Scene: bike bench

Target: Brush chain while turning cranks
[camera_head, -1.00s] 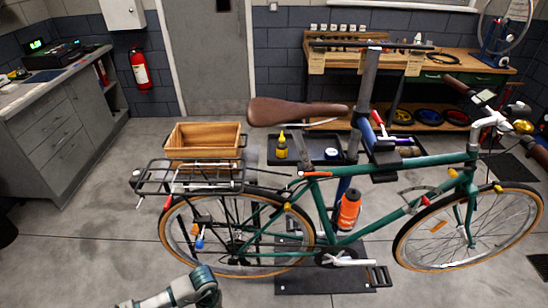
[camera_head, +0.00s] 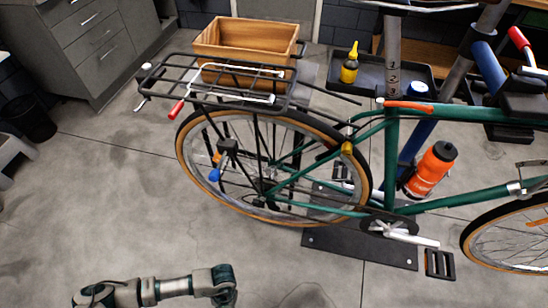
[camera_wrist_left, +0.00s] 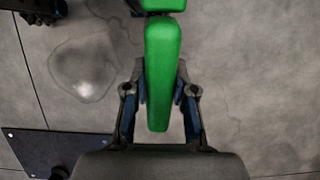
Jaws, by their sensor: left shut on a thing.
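My left gripper (camera_wrist_left: 161,92) is shut on a green-handled tool (camera_wrist_left: 163,60) in the left wrist view. The tool's far end is cut off by the top edge, so I cannot see any bristles. In the head view, part of my left arm shows at the bottom left, but its gripper is not visible. The green bike (camera_head: 455,203) stands over the floor. Its crank (camera_head: 405,233) points right, with a black pedal (camera_head: 440,263) at the end. The chain is too small to make out clearly. My right gripper is not in view.
A black base plate (camera_head: 350,246) lies under the crank. The rear wheel (camera_head: 183,150) and rack (camera_head: 160,72) stand left of it. A wooden crate (camera_head: 235,38) and a tray with a yellow bottle (camera_head: 349,65) are behind. The floor at the left front is clear.

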